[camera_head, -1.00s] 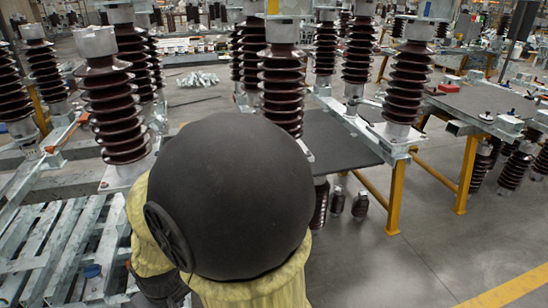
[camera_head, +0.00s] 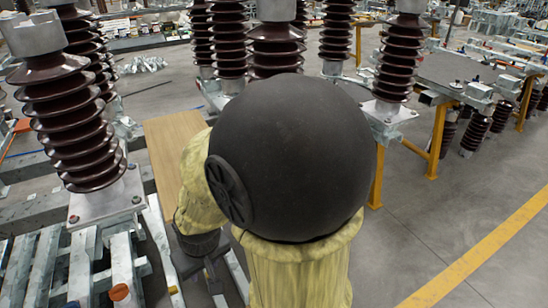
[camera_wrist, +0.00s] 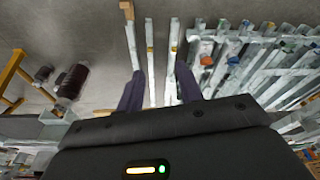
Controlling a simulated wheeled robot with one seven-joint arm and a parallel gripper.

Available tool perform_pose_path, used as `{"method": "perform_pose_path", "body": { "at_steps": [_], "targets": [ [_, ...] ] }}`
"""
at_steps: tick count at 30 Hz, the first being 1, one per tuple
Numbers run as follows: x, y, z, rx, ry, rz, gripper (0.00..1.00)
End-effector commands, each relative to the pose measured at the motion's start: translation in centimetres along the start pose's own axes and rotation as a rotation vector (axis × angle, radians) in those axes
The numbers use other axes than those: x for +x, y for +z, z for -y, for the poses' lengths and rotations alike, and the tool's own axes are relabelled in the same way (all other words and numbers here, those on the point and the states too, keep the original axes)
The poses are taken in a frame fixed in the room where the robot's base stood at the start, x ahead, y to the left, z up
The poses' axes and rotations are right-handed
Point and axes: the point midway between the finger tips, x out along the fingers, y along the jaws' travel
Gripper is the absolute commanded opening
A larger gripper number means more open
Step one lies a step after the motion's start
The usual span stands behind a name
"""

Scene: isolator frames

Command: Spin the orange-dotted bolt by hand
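No bolt with a clear orange dot can be made out. In the head view a brown ribbed insulator (camera_head: 70,115) stands upright at the left on a pale square base plate (camera_head: 105,205). Small dark bolt heads (camera_head: 73,219) show at that plate's corners, too small to tell any dot. My gripper (camera_wrist: 159,92) shows in the wrist view as two dark fingers, spread apart with nothing between them. It points over pale metal bars and the floor. In the head view my black-and-yellow arm blocks the middle, and my fingertips cannot be made out.
An orange-topped object (camera_head: 120,293) sits among pale metal slats (camera_head: 40,265) at lower left. A wooden board (camera_head: 170,150) lies beside my arm. More insulators (camera_head: 398,60) stand behind and right, near yellow posts (camera_head: 438,140). Grey floor is open at right.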

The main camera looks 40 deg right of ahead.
Motion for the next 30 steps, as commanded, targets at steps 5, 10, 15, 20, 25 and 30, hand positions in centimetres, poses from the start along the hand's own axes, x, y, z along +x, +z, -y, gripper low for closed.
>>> {"method": "perform_pose_path", "body": {
  "at_steps": [5,10,15,20,25,30],
  "targets": [
    [0.0,0.0,0.0,0.000,0.000,0.000,0.36],
    [0.0,0.0,0.0,0.000,0.000,0.000,0.41],
    [0.3,-0.9,-0.9,0.001,0.012,-0.027,0.41],
    [1.6,-3.4,-4.2,0.000,0.050,-0.114,0.41],
    [3.4,-6.5,-8.6,-0.020,0.093,-0.255,0.41],
    [4.7,-8.6,-12.7,-0.041,0.119,-0.404,0.41]
  ]
}}
